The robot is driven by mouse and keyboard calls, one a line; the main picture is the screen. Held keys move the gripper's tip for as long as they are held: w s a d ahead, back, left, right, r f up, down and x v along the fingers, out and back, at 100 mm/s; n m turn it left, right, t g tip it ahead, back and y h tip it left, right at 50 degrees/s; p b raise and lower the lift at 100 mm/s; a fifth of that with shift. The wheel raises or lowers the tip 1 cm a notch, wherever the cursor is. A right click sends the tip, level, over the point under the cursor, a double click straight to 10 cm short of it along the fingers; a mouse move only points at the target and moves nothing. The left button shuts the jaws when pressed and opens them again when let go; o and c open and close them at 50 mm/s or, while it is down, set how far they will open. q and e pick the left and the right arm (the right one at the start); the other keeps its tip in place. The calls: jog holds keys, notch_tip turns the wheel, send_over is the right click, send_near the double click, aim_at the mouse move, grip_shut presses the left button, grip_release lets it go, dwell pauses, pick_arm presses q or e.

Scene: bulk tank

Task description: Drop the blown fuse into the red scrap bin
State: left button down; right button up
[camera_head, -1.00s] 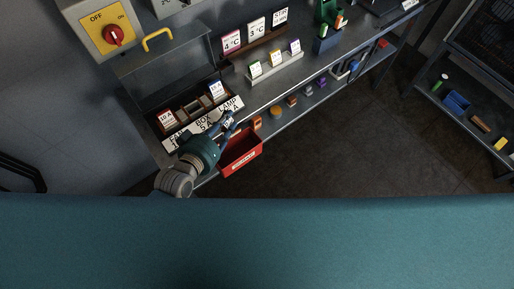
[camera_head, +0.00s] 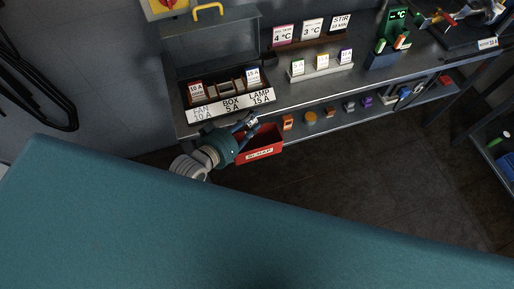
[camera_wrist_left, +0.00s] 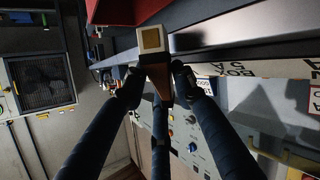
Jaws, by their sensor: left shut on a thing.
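My left gripper (camera_head: 246,126) is shut on a small pale fuse (camera_head: 253,120), just off the front edge of the bench and by the upper left side of the red scrap bin (camera_head: 261,154). In the left wrist view the fuse (camera_wrist_left: 152,40) is a whitish block with a tan square face, held between the fingertips (camera_wrist_left: 155,82). A red surface, apparently the bin (camera_wrist_left: 112,10), shows at the top of that view, beyond the fuse. The bin's inside is partly hidden by the gripper in the head view. My right gripper is not in view.
The fuse box with a label strip (camera_head: 231,105) stands on the bench behind the gripper. Several small coloured parts, including an orange disc (camera_head: 310,118), lie on the lower shelf right of the bin. The floor (camera_head: 340,180) is clear.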

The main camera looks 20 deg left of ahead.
pick_arm(q)
jog(key=shift+f, duration=0.35)
jog(key=c, duration=1.3)
grip_release()
jog(key=shift+c, duration=0.2)
jog(key=shift+s+a, duration=0.1)
jog(key=shift+s, duration=0.15)
jog(key=v, duration=1.1)
jog(key=shift+s+r, duration=0.15)
jog(key=shift+r, duration=0.1)
